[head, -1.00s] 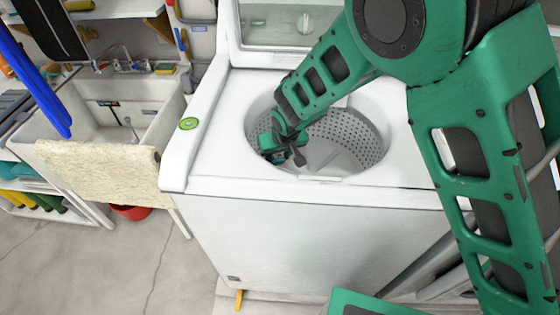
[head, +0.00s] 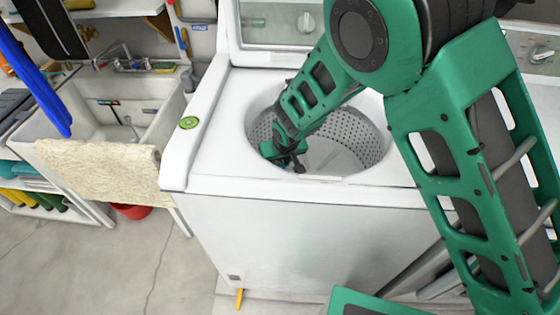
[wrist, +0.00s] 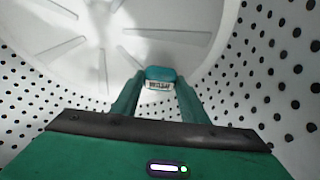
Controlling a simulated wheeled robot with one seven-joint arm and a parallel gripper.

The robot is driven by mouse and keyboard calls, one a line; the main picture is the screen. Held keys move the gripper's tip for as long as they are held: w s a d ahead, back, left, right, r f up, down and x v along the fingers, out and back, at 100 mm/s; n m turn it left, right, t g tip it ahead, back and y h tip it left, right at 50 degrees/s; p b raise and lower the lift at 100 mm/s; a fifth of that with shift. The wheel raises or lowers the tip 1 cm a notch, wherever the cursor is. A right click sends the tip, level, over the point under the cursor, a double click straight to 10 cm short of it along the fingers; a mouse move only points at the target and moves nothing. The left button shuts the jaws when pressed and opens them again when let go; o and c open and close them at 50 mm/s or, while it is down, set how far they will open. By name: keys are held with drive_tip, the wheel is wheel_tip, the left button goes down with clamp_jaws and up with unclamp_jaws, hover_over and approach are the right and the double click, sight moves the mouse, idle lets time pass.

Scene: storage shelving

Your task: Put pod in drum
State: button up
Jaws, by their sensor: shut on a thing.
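The pod (wrist: 160,74) is a small teal block with a pale label, seen in the wrist view between the fingertips. My gripper (wrist: 157,88) is shut on it. In the head view my gripper (head: 286,153) is inside the drum, near its left side, and the pod cannot be made out there. The drum (head: 366,139) is the perforated tub of a white top-loading washer with its lid up. Its pale ribbed bottom (wrist: 75,30) shows beyond the pod in the wrist view. The gap between pod and drum bottom is hard to judge.
The raised lid (head: 272,28) stands behind. A sink (head: 100,105) with a cream towel (head: 98,168) is at left.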

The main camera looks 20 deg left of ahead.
drive_tip(key=o, duration=1.1)
drive_tip(key=shift+r, duration=0.1)
drive_tip(key=shift+r, duration=0.3)
drive_tip(key=v, duration=1.2)
drive_tip(key=shift+r, duration=0.25)
